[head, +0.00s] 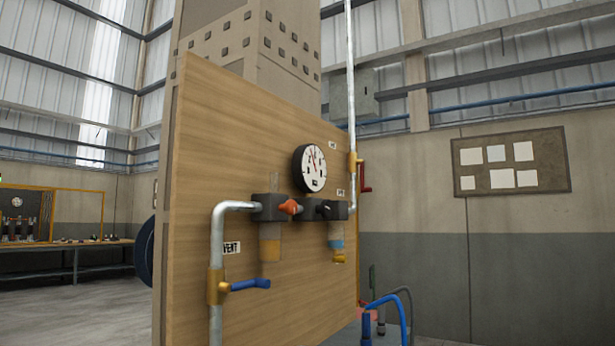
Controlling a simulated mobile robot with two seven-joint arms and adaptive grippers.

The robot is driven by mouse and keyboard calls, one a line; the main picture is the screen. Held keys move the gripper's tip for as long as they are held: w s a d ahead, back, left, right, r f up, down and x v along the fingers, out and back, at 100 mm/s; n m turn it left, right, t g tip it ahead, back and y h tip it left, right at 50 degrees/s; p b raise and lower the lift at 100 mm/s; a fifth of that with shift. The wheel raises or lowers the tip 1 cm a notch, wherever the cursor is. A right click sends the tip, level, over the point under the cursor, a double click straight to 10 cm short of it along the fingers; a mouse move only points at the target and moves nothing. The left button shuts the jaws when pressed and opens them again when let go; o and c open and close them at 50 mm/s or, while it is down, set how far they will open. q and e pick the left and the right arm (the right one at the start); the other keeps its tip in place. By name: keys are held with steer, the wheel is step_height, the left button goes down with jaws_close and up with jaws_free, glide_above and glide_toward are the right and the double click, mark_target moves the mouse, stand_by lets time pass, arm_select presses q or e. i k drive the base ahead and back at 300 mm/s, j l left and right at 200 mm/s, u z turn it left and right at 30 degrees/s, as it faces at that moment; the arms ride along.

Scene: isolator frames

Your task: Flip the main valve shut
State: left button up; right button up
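A wooden panel (200,180) carries the pipework and valves. At its right edge, a brass valve body (353,165) sits on a thin vertical pipe, with a red lever (365,178) on its right side, seen nearly edge-on, so its exact angle is hard to tell. At lower left, another brass valve body (216,286) sits on a vertical pipe beside a label reading VENT (232,248). Its blue lever (249,284) points right, across the pipe. The small labels near the red lever are too small to read. Neither of my grippers shows in the head view.
A round gauge (309,168) sits above a dark regulator with an orange knob (290,207) and bowls below. A concrete column (240,60) stands behind the panel. Blue hoses (390,303) stand low right of the panel. A workbench (65,245) is far left.

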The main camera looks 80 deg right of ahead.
mark_target(364, 190)
steer(key=z, duration=2.9)
steer(key=i+l+u, duration=0.1)
steer(key=l, duration=0.5)
steer(key=i+l, duration=0.25)
steer(key=l, duration=0.4)
steer(key=i+l+u, duration=0.15)
steer(key=l, duration=0.5)
steer(key=i+l, duration=0.15)
steer(key=l, duration=0.5)
steer(key=i+l+u, duration=0.15)
steer(key=l, duration=1.15)
steer(key=i+u, duration=0.05)
